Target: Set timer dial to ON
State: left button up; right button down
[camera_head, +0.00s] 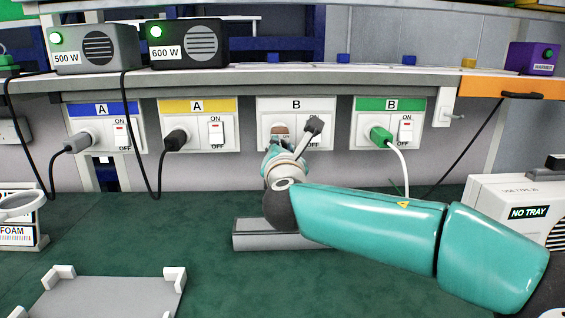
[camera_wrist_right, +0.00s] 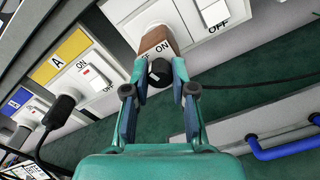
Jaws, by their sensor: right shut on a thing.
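The timer is a brown block (camera_wrist_right: 152,40) plugged into the white socket plate marked B (camera_head: 309,106). It also shows small and partly covered in the head view (camera_head: 280,131). Its round black dial (camera_wrist_right: 160,73) faces my wrist camera, with the words OFF and ON on the timer's face beside it. My right gripper (camera_wrist_right: 161,68) has one teal finger on each side of the dial and is shut on it. In the head view this gripper (camera_head: 280,142) hides the dial. The dial's exact setting is hard to read. My left gripper is out of view.
A grey bar-shaped block (camera_head: 250,242) lies below my right wrist. A grey tray (camera_head: 110,292) sits at front left. The green bench (camera_head: 150,225) is otherwise largely clear.

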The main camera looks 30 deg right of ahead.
jog(key=shift+f+m+b, duration=0.15)
jog(key=shift+m+b, duration=4.7)
jog(key=shift+m, duration=0.25)
jog(key=shift+s, duration=0.1)
jog(key=shift+d, duration=0.1)
jog(key=c, duration=0.9)
grip_release()
jog(key=shift+c, duration=0.2)
jog(key=v, duration=1.2)
